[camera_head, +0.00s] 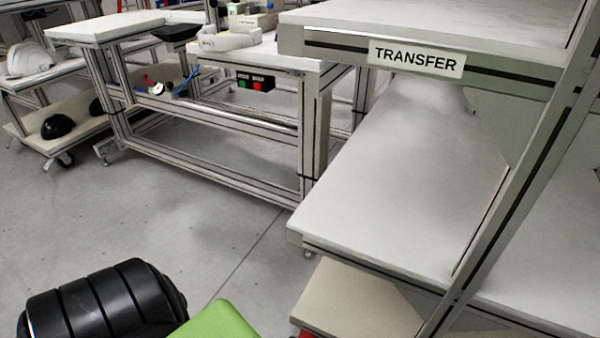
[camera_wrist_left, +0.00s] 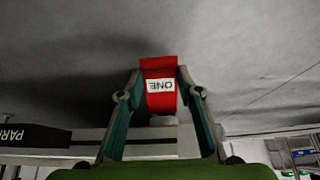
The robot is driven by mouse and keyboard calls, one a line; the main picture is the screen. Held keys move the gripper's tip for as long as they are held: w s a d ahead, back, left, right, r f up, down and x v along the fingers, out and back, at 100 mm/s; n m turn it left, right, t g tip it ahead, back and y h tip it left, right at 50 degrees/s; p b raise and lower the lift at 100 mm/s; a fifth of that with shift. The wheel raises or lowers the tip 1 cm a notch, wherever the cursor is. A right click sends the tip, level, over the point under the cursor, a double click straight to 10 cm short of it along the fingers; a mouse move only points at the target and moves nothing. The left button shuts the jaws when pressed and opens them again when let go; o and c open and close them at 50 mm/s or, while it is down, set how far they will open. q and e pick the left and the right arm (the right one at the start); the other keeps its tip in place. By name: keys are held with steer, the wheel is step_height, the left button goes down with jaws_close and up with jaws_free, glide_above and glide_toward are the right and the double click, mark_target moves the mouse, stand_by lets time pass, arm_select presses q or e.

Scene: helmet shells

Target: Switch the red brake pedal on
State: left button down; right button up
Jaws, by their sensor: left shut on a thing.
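The red brake pedal (camera_wrist_left: 159,98) shows in the left wrist view, with a white label reading "ONE" upside down. My left gripper (camera_wrist_left: 160,76) has its two fingers on either side of the red pedal and is shut on it. A small pale round piece sits just below the pedal in that view. Whether the pedal is on or off cannot be told. In the head view, part of my black and green left arm shows at the bottom, with the fingers out of frame. A sliver of red at the bottom edge may be the pedal. My right gripper is not in view.
A shelf labelled TRANSFER (camera_head: 416,58) stands close on the right, its frame post slanting across the view. A workbench (camera_head: 210,115) with green and red buttons (camera_head: 256,83) stands behind. A cart with helmet shells (camera_head: 32,60) is far left. Grey floor between is clear.

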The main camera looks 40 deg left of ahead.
arm_select(q)
steer(key=shift+s+d+f, duration=0.15)
steer(key=shift+s+f, duration=0.2)
steer(key=shift+s, duration=0.1)
steer(key=c, duration=1.2)
jaws_free()
steer(key=shift+f, duration=0.1)
steer(key=shift+w+r, duration=0.2)
steer(key=shift+w, duration=0.05)
steer(key=shift+r, duration=0.1)
steer(key=v, duration=1.1)
steer(key=shift+s+r, duration=0.3)
